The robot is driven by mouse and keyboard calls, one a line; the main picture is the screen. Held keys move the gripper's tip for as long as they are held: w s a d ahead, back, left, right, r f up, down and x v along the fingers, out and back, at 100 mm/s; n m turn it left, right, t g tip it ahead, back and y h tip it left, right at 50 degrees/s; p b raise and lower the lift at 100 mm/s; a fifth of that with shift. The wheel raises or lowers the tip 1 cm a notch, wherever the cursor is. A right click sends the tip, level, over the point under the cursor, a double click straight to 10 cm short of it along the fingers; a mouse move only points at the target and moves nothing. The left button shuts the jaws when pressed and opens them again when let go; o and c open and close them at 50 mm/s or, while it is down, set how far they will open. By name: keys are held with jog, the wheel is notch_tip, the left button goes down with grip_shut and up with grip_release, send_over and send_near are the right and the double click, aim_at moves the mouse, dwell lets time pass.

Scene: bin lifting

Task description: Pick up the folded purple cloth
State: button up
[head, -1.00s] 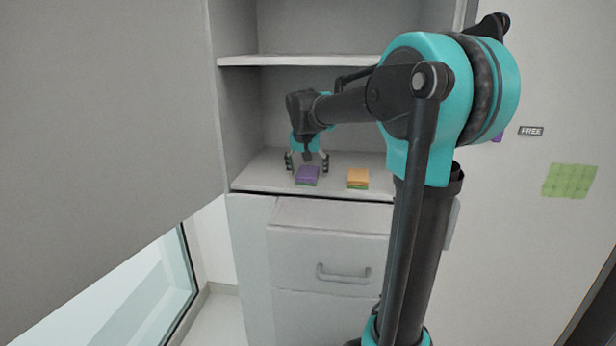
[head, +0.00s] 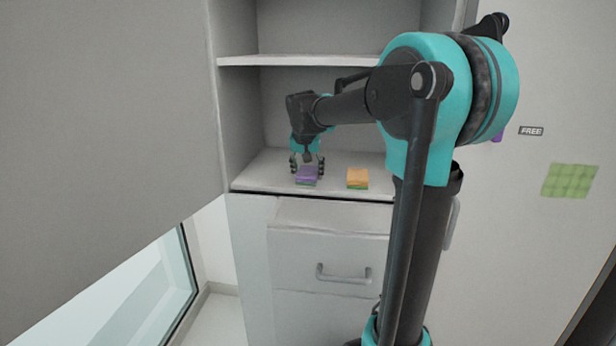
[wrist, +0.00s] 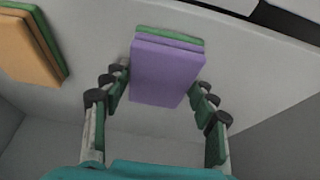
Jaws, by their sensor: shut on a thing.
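The folded purple cloth (head: 306,174) lies on the cabinet's lower shelf, with a green layer at its bottom. In the wrist view the purple cloth (wrist: 166,72) sits between my two fingers, its purple face toward the camera and a green edge at the top. My gripper (head: 307,168) reaches down over it from behind, one finger on each side. In the wrist view my gripper (wrist: 160,92) is closed in on the cloth's near end. The cloth appears to rest on the shelf still.
An orange and green folded cloth (head: 357,178) lies on the shelf to the right of the purple one. An upper shelf board (head: 300,61) runs above. A drawer with a handle (head: 343,273) is below. The shelf (head: 270,165) is clear behind the cloths.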

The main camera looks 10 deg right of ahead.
aim_at(308, 170)
jog(key=shift+r, duration=0.5)
jog(key=v, duration=0.3)
jog(key=shift+w+d+r, duration=0.1)
jog(key=shift+w+r, duration=0.1)
jog(key=shift+w, duration=0.1)
jog(key=s+a, duration=0.2)
jog(key=s, duration=0.6)
jog(key=s+a, duration=0.3)
jog(key=s, duration=0.5)
jog(key=shift+s+a, duration=0.2)
jog(key=shift+s, duration=0.15)
jog(key=shift+f, duration=0.1)
jog(key=o, duration=0.3)
jog(key=shift+c, duration=1)
